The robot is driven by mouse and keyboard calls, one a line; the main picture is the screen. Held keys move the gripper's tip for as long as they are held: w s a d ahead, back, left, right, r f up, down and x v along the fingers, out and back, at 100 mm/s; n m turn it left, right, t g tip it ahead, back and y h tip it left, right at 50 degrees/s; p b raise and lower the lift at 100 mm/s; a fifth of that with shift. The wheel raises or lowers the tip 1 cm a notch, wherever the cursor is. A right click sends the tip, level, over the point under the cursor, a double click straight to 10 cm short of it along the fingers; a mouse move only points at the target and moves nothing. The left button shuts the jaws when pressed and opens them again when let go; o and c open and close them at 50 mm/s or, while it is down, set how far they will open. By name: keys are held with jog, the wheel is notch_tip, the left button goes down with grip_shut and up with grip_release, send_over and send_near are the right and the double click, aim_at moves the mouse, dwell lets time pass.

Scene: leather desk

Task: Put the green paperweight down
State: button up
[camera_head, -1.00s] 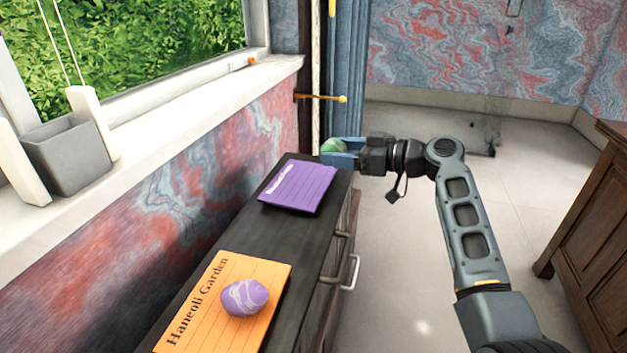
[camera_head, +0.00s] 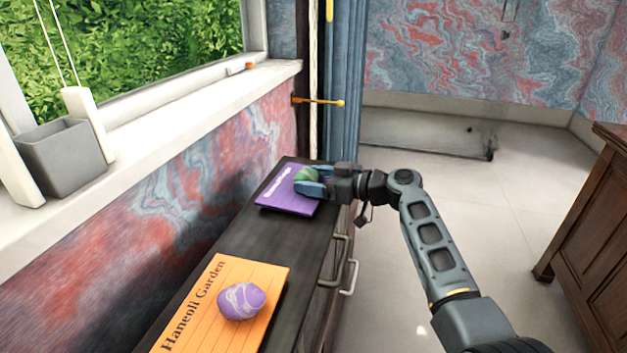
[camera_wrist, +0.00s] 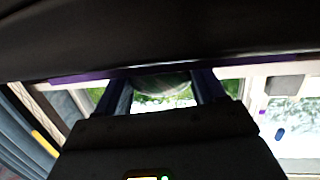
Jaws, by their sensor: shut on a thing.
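The green paperweight (camera_head: 304,175) is between the blue fingers of my gripper (camera_head: 308,181), which is shut on it. The gripper is over the purple paper (camera_head: 284,196) at the far end of the dark cabinet top. I cannot tell whether the paperweight touches the paper. In the wrist view the paperweight (camera_wrist: 163,86) shows between the two fingers, partly hidden by the dark wrist part below.
An orange paper (camera_head: 206,318) printed "Haneoli Garden" lies on the near part of the cabinet top (camera_head: 252,238), with a purple marbled paperweight (camera_head: 241,301) on it. A windowsill (camera_head: 190,115) with a grey pot (camera_head: 62,158) runs along the left.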

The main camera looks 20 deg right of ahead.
jog(key=shift+f, duration=0.15)
jog(key=o, duration=1.2)
jog(key=shift+r, duration=0.25)
jog(key=v, duration=1.2)
jog(key=shift+f+p, duration=0.2)
jog(key=shift+p, duration=0.15)
